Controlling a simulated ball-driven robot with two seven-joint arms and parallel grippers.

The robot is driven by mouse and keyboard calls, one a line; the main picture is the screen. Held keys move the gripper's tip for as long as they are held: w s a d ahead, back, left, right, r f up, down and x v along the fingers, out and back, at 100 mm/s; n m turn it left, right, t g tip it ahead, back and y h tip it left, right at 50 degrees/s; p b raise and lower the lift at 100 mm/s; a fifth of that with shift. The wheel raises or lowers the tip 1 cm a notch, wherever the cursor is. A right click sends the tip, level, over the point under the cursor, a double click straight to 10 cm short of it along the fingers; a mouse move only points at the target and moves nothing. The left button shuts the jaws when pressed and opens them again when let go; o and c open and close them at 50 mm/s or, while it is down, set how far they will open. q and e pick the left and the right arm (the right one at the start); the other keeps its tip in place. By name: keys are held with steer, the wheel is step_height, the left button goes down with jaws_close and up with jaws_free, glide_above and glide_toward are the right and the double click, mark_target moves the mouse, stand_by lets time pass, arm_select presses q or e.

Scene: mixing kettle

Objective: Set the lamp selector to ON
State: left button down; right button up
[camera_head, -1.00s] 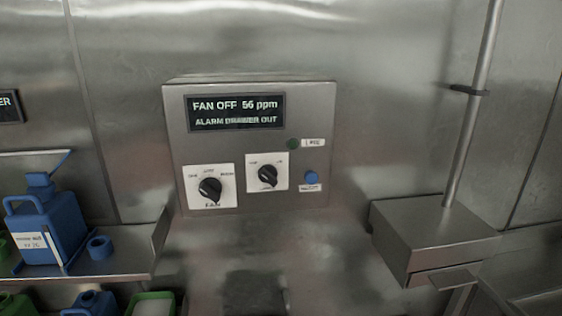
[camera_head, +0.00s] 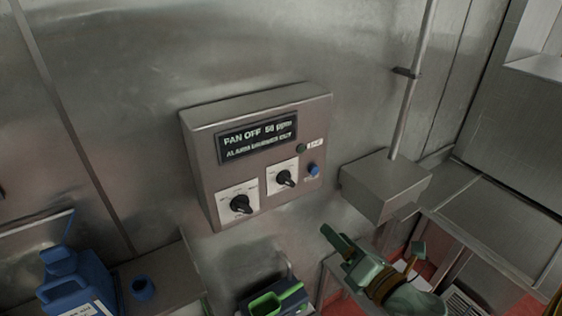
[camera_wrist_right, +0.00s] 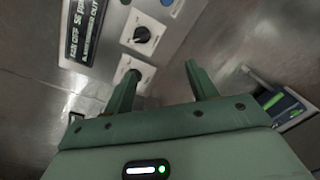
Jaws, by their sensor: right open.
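A grey metal control box (camera_head: 203,155) on the wall carries two black selector knobs on white plates. The left one (camera_head: 241,205) is marked FAN in the earlier picture. The right one (camera_head: 286,178) appears to be the lamp selector; its label is too small to read. My right gripper (camera_head: 372,240) is open and empty, below and right of the box, clear of both knobs. In the right wrist view its two green fingers (camera_wrist_right: 163,76) point toward the box. The right knob (camera_wrist_right: 143,36) shows beyond them; the fan knob (camera_wrist_right: 131,77) is partly behind one finger.
The display (camera_head: 257,138) reads FAN OFF and an alarm line. A blue button (camera_head: 314,169) sits right of the knobs. A metal box (camera_head: 385,185) with a vertical pipe juts out at right.

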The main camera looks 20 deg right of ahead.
step_height(320, 180, up, 3)
steer(key=n, duration=0.1)
steer(key=p, duration=0.3)
glide_toward(292, 182)
steer(key=w, duration=0.1)
steer(key=shift+y, duration=0.4)
steer(key=w, duration=0.5)
steer(key=w+a, duration=0.1)
steer(key=w, duration=0.2)
steer(key=shift+f, duration=0.3)
steer(key=shift+w, duration=0.1)
